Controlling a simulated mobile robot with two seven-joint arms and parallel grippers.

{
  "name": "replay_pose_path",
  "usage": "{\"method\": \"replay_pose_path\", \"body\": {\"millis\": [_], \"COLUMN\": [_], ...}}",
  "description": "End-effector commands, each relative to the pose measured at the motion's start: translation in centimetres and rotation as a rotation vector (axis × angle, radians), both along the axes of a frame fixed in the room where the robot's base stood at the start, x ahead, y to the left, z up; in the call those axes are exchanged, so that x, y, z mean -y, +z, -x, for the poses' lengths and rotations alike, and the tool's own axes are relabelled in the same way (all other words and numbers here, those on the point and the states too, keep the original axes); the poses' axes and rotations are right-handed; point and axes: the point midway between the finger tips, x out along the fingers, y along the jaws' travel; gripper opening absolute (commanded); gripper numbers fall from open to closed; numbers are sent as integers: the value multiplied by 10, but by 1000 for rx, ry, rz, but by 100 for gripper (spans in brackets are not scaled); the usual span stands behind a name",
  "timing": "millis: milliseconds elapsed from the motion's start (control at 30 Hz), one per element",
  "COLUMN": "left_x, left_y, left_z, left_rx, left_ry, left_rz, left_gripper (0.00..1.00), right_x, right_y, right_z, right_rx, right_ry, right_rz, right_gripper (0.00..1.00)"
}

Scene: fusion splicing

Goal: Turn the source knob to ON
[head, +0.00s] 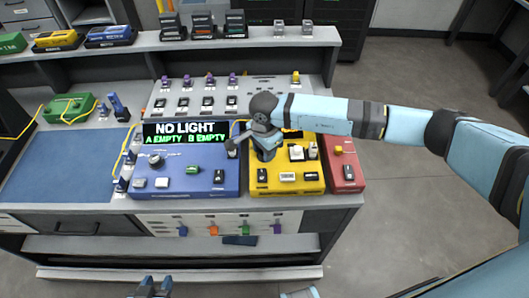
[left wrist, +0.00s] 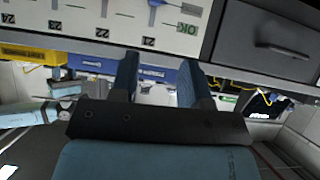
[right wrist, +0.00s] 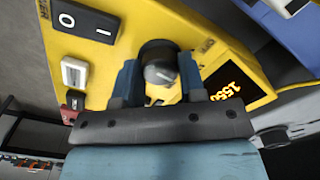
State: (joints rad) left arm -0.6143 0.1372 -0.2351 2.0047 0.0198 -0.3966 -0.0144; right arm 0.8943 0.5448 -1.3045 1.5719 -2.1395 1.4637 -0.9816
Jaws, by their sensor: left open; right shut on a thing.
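The yellow box (head: 310,187) stands on the bench between a blue box and a red box. In the right wrist view, a dark round knob with a grey cap (right wrist: 160,70) rises from the yellow box's panel (right wrist: 190,22), beside an amber display (right wrist: 226,84). My right gripper (right wrist: 158,82) is shut on this knob, one finger on each side. In the head view, my right gripper (head: 267,150) points down at the yellow box and hides the knob. Any ON mark is not readable. My left gripper (head: 155,284) is open and empty, low in front of the bench.
The blue box (head: 205,180) has a screen reading NO LIGHT, A EMPTY, B EMPTY. The red box (head: 345,172) stands right of the yellow one. An O/I switch (right wrist: 85,24) and a white switch (right wrist: 75,72) sit near the knob. A blue mat (head: 65,165) lies at left.

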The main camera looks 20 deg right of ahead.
Motion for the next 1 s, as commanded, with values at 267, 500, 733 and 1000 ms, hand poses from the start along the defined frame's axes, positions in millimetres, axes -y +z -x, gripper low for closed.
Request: {"method": "replay_pose_path", "body": {"millis": [267,500,733,1000], "left_x": [1,2,3,3], "left_y": [-11,-16,-16,-16], "left_z": [-2,-3,-4,-5], "left_rx": [-12,-17,-20,-18], "left_ry": [6,10,13,16], "left_rz": [8,15,20,24], "left_gripper": [43,43,43,43], "right_x": [0,0,0,0], "right_y": [-2,-1,0,0], "right_z": [0,0,0,0], "right_rx": [1,1,1,1], "right_ry": [-260,-460,-595,-672], "right_rz": [0,0,0,0], "right_gripper": [14,14,14,14]}}
